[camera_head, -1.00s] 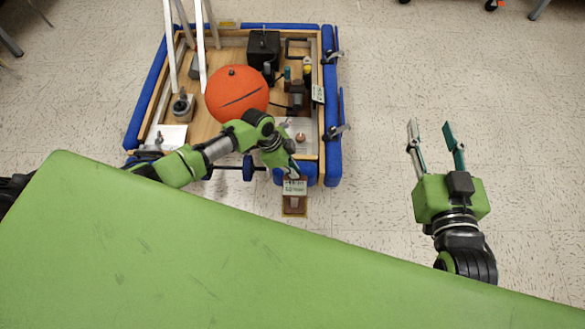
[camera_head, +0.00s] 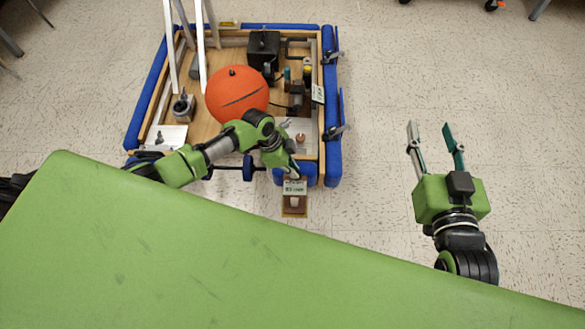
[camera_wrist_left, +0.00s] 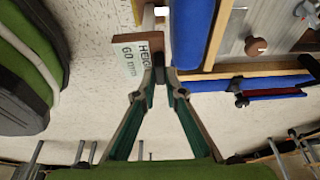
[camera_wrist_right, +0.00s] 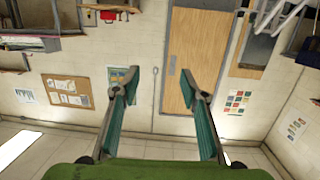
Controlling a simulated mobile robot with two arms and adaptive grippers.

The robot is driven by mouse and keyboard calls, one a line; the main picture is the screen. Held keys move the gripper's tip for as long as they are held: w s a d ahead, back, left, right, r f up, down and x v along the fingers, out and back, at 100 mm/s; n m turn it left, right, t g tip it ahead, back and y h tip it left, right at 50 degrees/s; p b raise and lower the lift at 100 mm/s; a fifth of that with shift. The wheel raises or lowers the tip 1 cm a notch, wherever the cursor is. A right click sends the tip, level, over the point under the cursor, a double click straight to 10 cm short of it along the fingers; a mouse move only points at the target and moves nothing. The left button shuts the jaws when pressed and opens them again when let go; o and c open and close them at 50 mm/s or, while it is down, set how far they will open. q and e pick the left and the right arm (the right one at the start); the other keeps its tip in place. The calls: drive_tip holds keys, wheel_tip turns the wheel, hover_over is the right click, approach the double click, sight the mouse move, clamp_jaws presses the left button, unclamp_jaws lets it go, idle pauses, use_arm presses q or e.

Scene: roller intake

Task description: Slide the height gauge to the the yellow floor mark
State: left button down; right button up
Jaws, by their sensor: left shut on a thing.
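The height gauge (camera_head: 294,187) is a brown piece with a white label, on the floor just in front of the blue-bumpered wooden robot.
The wooden robot (camera_head: 195,128) with blue bumpers (camera_head: 332,150) stands directly behind the gauge. It carries an orange ball (camera_head: 236,94), a black box and other parts. The floor (camera_head: 375,90) to the right is clear. A door and posters are in the right wrist view.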

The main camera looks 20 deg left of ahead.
use_arm(q)
drive_tip(key=c, duration=2.1)
unclamp_jaws()
